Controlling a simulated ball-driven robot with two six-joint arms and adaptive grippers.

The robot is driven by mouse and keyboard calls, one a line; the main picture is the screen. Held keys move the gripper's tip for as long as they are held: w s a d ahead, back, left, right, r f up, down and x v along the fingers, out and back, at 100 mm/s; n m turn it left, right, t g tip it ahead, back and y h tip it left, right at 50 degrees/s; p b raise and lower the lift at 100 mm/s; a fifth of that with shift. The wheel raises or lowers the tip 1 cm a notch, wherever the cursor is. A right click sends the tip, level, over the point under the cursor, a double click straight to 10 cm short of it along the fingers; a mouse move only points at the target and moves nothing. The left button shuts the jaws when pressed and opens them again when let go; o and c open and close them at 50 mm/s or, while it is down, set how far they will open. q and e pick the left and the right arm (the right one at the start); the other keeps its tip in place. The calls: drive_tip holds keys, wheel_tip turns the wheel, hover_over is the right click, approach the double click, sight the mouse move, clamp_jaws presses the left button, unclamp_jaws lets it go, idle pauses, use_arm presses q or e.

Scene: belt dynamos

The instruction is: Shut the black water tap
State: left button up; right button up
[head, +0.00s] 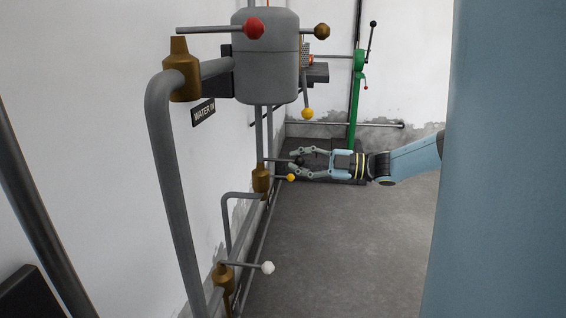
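The black water tap is a brass valve (261,181) low on the grey pipework at the left wall. Its thin lever points right, roughly level, and ends in a black knob (299,160). My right gripper (290,164) comes in from the right with its fingers spread, one above and one below. The black knob appears between the fingers in the picture. I cannot tell whether the fingers touch it or how they compare in depth. My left gripper is out of view.
A grey tank (265,60) has levers with red (254,28), brown (322,31) and yellow (307,113) knobs. A small yellow-knobbed lever (290,178) sits just below the gripper's fingers. A white-knobbed tap (267,267) is lower. A green post (354,110) stands behind. The floor at right is clear.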

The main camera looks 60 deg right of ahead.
drive_tip(key=o, duration=0.4)
drive_tip(key=shift+s+d, duration=0.25)
drive_tip(key=shift+s, duration=0.05)
drive_tip(key=shift+o, duration=0.9)
drive_tip(key=shift+w+a, duration=0.15)
drive_tip(key=v, duration=1.2)
